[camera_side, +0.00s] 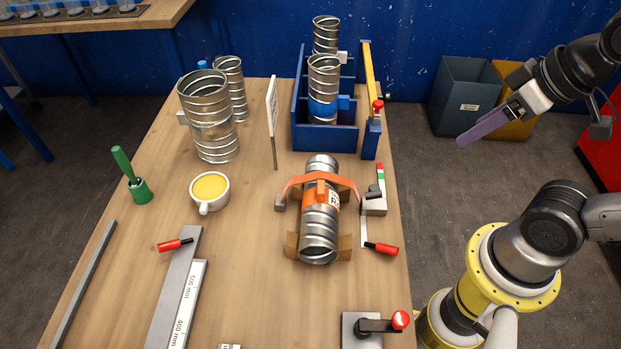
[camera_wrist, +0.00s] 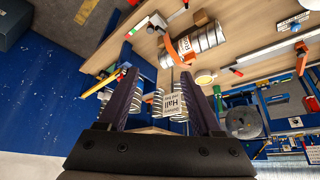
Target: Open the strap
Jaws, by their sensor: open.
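An orange strap (camera_side: 345,181) arches across a silver spiral duct (camera_side: 319,248) lying on the wooden bench. Its left end has a grey block; its right end has a dark piece near a small grey block with a red and green top. Whether the strap is fastened there is too small to tell. The duct rests in brown cradle pieces (camera_side: 344,247). In the wrist view the strap (camera_wrist: 173,50) and duct (camera_wrist: 204,39) appear at the top. My gripper (camera_side: 462,141) is open and empty, off the bench's right side, well apart from the strap. Its purple fingers also show in the wrist view (camera_wrist: 168,75).
A blue rack (camera_side: 326,139) with upright ducts and a yellow bar stands behind. More ducts (camera_side: 209,120), a sign (camera_side: 272,105), a cup (camera_side: 209,190) and a green-handled tool (camera_side: 138,188) occupy the left. A red-knobbed lever (camera_side: 400,320) is at front right. Bins (camera_side: 465,95) stand beyond the bench.

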